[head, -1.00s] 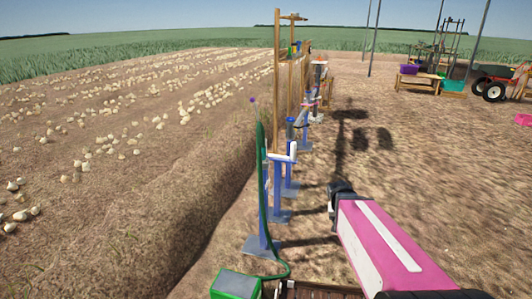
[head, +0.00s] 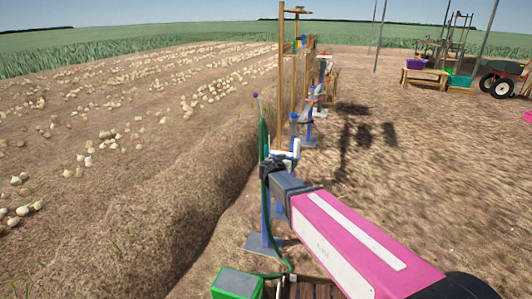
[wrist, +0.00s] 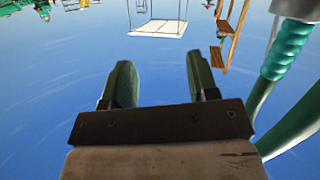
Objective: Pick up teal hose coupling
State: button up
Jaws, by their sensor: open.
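A teal ribbed piece (wrist: 287,50), which looks like the hose coupling, stands at the right edge of the wrist view under a pale grey part, beside a green hose (wrist: 295,130). My gripper (wrist: 161,80) is open, with nothing between its two dark green fingers. The teal piece is to the right of the fingers and apart from them. In the head view my gripper (head: 272,165) is at the upper part of a blue stand (head: 266,225), close to the green hose (head: 263,140). I cannot make out the coupling there; my gripper may hide it.
A green box (head: 236,284) sits at the bottom of the head view. More blue stands and a wooden frame (head: 281,80) line up behind. A ditch and onion field lie left. Open dirt (head: 420,170) lies right, with a purple crate (head: 417,63) farther back.

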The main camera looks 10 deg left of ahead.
aim_at(265, 141)
jog(key=a+r+n+t+y, duration=0.1)
jog(key=a+r+t+y, duration=0.3)
jog(key=a, duration=1)
jog(key=shift+h, duration=0.4)
jog(key=w, duration=0.3)
jog(key=w+d, duration=0.1)
jog(key=w, duration=0.3)
jog(key=w+r, duration=0.1)
jog(key=w, duration=0.2)
jog(key=shift+w+d, duration=0.4)
grip_shut()
